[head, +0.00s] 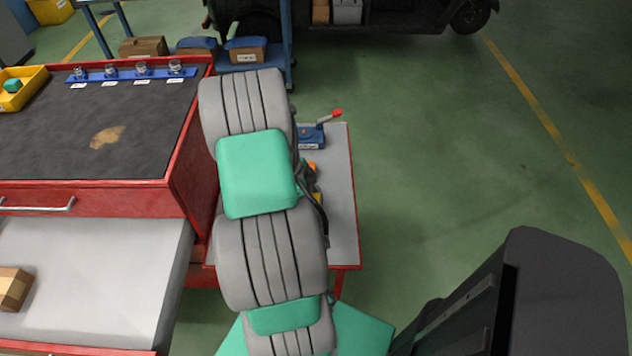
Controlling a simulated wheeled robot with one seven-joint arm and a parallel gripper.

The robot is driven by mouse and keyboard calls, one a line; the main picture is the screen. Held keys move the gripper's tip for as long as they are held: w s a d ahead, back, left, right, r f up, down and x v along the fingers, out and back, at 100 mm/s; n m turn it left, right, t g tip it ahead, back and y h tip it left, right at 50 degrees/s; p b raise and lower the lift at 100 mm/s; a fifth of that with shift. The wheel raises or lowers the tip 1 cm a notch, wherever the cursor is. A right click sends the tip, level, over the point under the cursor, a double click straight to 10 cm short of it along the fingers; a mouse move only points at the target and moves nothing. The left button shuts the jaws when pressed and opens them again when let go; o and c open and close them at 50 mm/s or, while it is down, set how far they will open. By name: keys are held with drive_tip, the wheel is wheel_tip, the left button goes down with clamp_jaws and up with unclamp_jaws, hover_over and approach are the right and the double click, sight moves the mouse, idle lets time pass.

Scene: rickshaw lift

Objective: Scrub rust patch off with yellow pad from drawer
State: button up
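The tan rust patch (107,137) is an irregular spot on the dark top of the red tool cabinet (178,188). Below that top, a drawer (90,265) stands open with a pale, mostly bare floor. A brown block (14,289) lies in it at the left picture edge. I see no yellow pad in the visible part of the drawer. My grey and green arm rises across the middle, right of the cabinet. My gripper is not in view, so what it holds cannot be seen.
A grey side table (341,215) holds a blue vise-like tool (312,138) and small orange and yellow items partly hidden by my arm. A blue rack (125,73) and yellow bin (22,86) sit on the cabinet. A vehicle (400,18) stands behind. Green floor is clear at right.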

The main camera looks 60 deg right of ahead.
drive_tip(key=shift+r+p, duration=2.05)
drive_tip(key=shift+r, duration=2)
